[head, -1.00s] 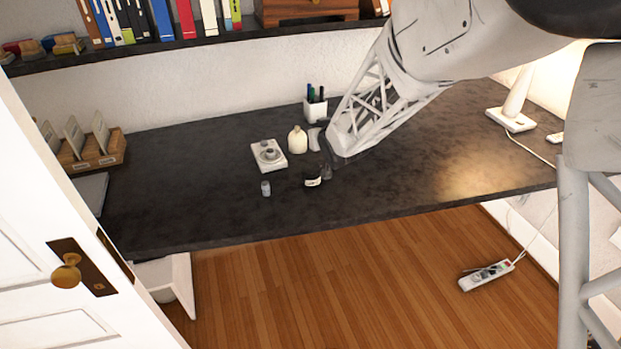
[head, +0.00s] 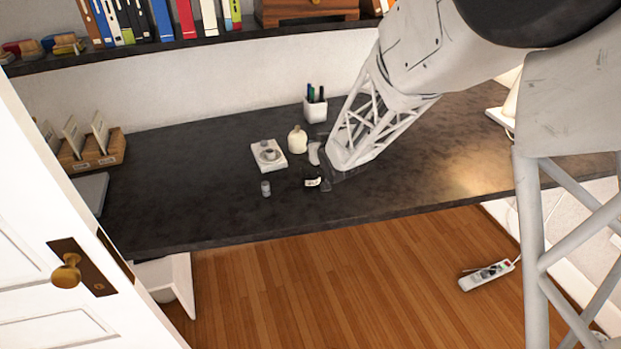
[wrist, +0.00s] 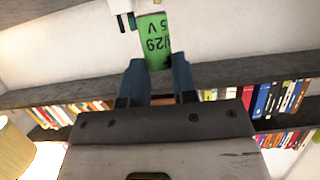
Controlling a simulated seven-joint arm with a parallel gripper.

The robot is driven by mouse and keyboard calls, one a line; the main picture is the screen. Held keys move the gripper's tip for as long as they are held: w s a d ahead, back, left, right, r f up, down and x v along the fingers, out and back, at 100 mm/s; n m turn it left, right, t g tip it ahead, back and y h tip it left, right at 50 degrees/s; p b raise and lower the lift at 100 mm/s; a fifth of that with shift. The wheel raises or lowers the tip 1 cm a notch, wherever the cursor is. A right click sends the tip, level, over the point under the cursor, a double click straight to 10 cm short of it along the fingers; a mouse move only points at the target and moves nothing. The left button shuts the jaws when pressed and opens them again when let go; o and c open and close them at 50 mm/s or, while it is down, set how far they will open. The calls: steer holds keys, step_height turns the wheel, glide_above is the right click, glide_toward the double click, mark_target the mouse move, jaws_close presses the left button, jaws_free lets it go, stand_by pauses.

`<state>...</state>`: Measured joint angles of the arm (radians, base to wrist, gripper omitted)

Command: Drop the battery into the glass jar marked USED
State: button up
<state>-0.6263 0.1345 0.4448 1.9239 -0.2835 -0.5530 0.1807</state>
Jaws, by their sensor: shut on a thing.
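My gripper (wrist: 158,78) is shut on a green battery (wrist: 154,40) in the wrist view. Black print shows on the battery, and part of it lies between the blue fingers. In the head view my gripper (head: 325,183) is small and dark, low over the desk, and the battery cannot be made out there. A dark item with a white label (head: 312,182) is just left of it; I cannot read the label or tell whether they touch. A small pale jar-like container (head: 265,188) stands farther left. I cannot tell which is the USED jar.
The dark desk (head: 190,205) also holds a white device (head: 264,161), a cream bottle (head: 297,139) and a white pen cup (head: 315,109) behind. A wooden card holder (head: 90,156) stands at far left. The front left of the desk is clear. The wrist view is upside down.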

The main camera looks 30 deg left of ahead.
steer(key=shift+f, duration=0.75)
steer(key=o, duration=1)
steer(key=shift+s+d+r, duration=0.1)
steer(key=shift+d, duration=0.05)
steer(key=shift+v, duration=3.7)
